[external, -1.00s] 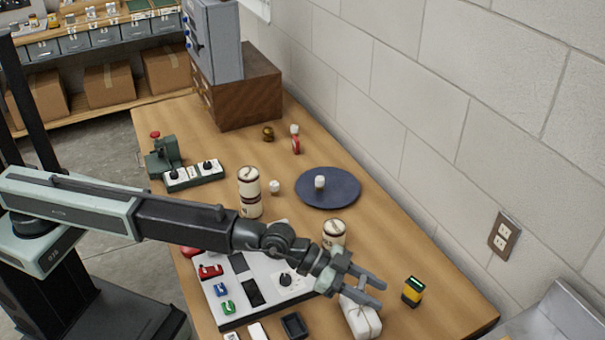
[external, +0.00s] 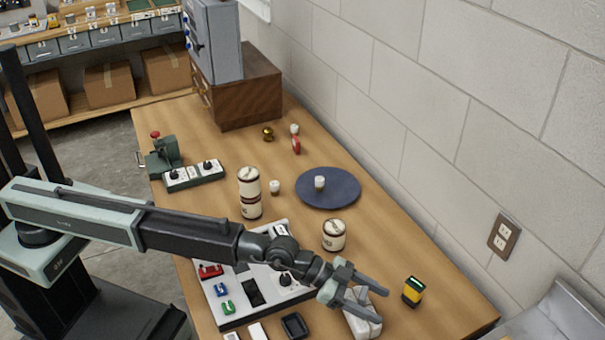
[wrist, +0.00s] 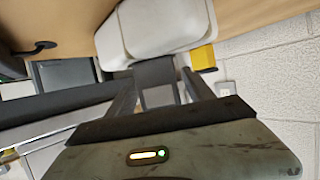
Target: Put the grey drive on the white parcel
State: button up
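The white parcel (external: 362,326) lies near the front right of the table, partly hidden under my gripper. It also fills the top middle of the wrist view (wrist: 155,28). My gripper (external: 384,306) is over the parcel, its two fingers spread apart. In the wrist view a flat dark grey piece, which looks like the grey drive (wrist: 155,73), is between the fingers and overlaps the parcel's near edge. Narrow gaps seem to show beside it. I cannot tell whether it rests fully on the parcel. In the external view the drive is hidden by the gripper.
A yellow and black device (external: 413,291) stands right of the parcel. A white board (external: 212,295) with red, blue and green pieces lies left. A jar (external: 334,235) stands behind my gripper, near a dark blue disc (external: 345,200).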

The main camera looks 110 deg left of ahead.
jog(key=shift+s+r+p, duration=0.2)
jog(key=shift+r+p, duration=0.15)
jog(key=shift+p, duration=0.05)
jog(key=p+v, duration=0.4)
jog(key=v, duration=0.7)
jog(key=shift+s, duration=0.25)
